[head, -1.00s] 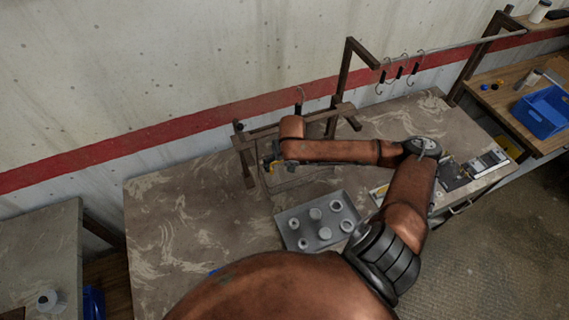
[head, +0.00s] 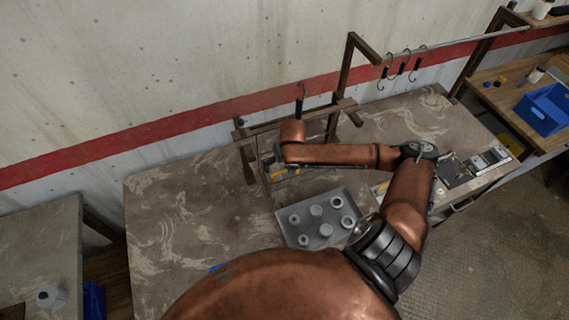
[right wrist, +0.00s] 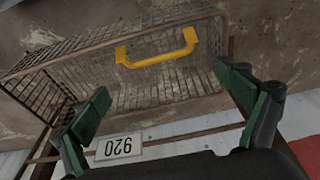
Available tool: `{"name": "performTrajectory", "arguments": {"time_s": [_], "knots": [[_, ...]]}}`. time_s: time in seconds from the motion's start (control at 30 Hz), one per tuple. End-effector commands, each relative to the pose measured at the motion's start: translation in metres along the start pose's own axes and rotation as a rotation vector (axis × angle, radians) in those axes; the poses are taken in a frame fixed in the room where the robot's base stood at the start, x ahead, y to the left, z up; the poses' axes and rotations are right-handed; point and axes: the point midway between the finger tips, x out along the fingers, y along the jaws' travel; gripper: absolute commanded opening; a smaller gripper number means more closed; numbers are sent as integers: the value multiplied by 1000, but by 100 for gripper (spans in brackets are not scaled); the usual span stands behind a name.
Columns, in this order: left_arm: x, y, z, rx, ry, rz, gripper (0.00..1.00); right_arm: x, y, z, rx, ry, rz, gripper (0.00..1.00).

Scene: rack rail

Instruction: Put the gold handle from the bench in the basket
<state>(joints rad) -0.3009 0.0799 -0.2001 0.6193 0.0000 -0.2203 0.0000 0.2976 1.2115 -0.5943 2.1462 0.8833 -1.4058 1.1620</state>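The gold handle (right wrist: 157,52), a yellow bar with bent ends, shows in the right wrist view within the outline of the wire basket (right wrist: 38,88). No wires cross in front of it; whether it rests on the basket floor I cannot tell. My right gripper (right wrist: 162,88) is open, its two green-padded fingers wide apart and empty, with the handle beyond the fingertips and apart from them. In the head view, a bit of the yellow handle (head: 284,174) shows below my right forearm, near the basket wires; the right gripper is mostly hidden there. My left gripper is not in view.
A grey tray with round parts (head: 293,210) lies on the bench (head: 170,225) close to the basket. A brown rack frame (head: 347,75) stands behind, with hooks (head: 404,65) on a rail. A number plate (right wrist: 118,147) is by the basket.

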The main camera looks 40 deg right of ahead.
Motion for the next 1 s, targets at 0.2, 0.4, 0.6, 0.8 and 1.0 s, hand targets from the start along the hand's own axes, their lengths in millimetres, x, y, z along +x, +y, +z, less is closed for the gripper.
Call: {"name": "performTrajectory", "arguments": {"time_s": [0.2,0.4,0.6,0.8,1.0], "knots": [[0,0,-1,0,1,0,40,0,0,0,0,0,0,100],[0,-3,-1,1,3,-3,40,-3,0,0,0,0,0,100],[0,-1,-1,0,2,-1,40,-32,0,-1,-2,3,1,100],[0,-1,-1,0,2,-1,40,-75,0,-1,-2,4,0,100],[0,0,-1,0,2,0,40,-107,0,-1,0,3,0,100]]}}
